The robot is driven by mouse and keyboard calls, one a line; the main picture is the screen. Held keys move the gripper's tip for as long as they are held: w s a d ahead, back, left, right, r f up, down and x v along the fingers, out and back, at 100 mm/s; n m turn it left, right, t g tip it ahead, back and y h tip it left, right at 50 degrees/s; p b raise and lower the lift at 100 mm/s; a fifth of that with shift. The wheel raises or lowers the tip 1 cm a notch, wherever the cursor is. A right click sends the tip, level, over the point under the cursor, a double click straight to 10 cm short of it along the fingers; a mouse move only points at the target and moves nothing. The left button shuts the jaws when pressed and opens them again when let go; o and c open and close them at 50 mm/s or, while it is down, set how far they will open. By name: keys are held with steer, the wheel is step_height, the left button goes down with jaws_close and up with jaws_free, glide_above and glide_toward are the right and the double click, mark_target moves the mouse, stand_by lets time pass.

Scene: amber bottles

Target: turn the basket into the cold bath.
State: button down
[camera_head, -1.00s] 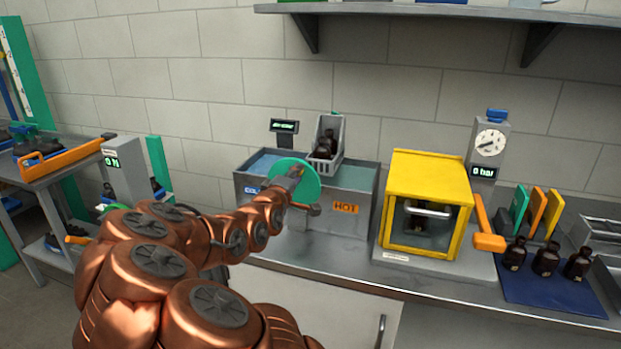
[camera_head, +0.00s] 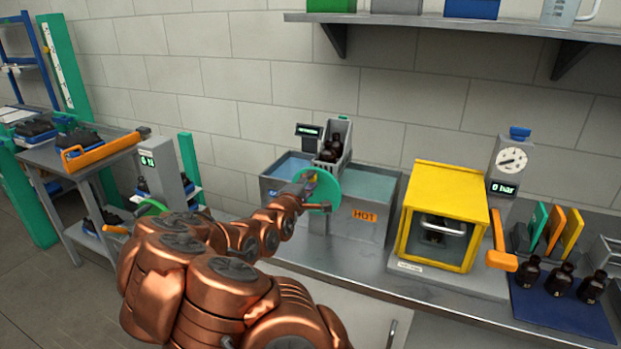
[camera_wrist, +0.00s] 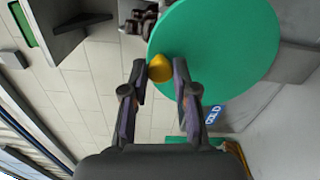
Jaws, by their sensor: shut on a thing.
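The grey basket (camera_head: 347,143) with dark bottles (camera_head: 332,148) in it sits above the middle of the bath unit, tilted toward the left. The cold bath (camera_head: 285,167) is the left tank and the hot bath (camera_head: 372,186) the right one. A green disc (camera_head: 327,187) stands at the unit's front. My gripper (camera_wrist: 160,70) is shut on a yellow knob (camera_wrist: 160,63) on the disc (camera_wrist: 225,45). In the head view my gripper (camera_head: 309,181) is in front of the disc.
A yellow chamber (camera_head: 445,205) with an orange lever (camera_head: 501,240) stands to the right of the baths. Several bottles stand on a blue mat (camera_head: 560,318) farther right. A shelf (camera_head: 450,24) hangs above. A side table (camera_head: 88,165) stands at left.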

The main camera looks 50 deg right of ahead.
stand_by(0.5)
steer(key=c, duration=0.9)
jaws_free()
steer(key=shift+a, duration=0.1)
steer(key=v, duration=0.7)
steer(key=shift+a, duration=0.15)
